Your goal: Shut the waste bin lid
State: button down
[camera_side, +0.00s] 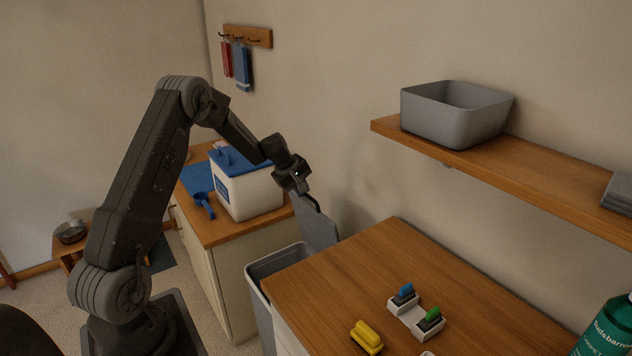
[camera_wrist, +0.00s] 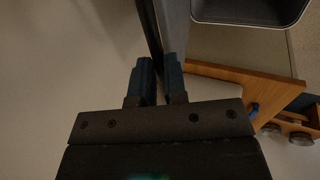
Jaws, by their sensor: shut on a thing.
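The waste bin (camera_side: 262,266) is a grey tub standing between the two wooden-topped counters, with its mouth uncovered. Its grey lid (camera_side: 318,229) stands raised, close to upright, at the bin's wall side. My gripper (camera_side: 303,190) is at the lid's upper edge and is shut on it. In the wrist view, my gripper's blue-tipped fingers (camera_wrist: 159,75) close on a thin dark part that runs up beside the grey lid (camera_wrist: 176,22). The bin's rim (camera_wrist: 250,25) shows at the top right of that view. The exact grip contact is partly hidden.
The right counter (camera_side: 350,265) holds a yellow item (camera_side: 366,337) and a white holder (camera_side: 416,318). A white box with a blue lid (camera_side: 248,190) stands on the left counter, close under my arm. A wall shelf (camera_side: 530,180) carries a grey basin (camera_side: 455,118).

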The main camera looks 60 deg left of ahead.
jog(key=s+f+t, duration=0.3)
jog(key=s+f, duration=1.1)
jog(key=s, duration=0.5)
jog(key=s+f, duration=0.2)
jog(key=f, duration=0.7)
jog(key=s+f, duration=0.2)
jog(key=f, duration=0.7)
jog(key=shift+s+f, duration=0.15)
jog(key=shift+s, duration=0.25)
jog(key=shift+d, duration=0.15)
jog(key=c, duration=1.5)
grip_release()
jog(key=shift+c, duration=0.2)
jog(key=o, duration=0.4)
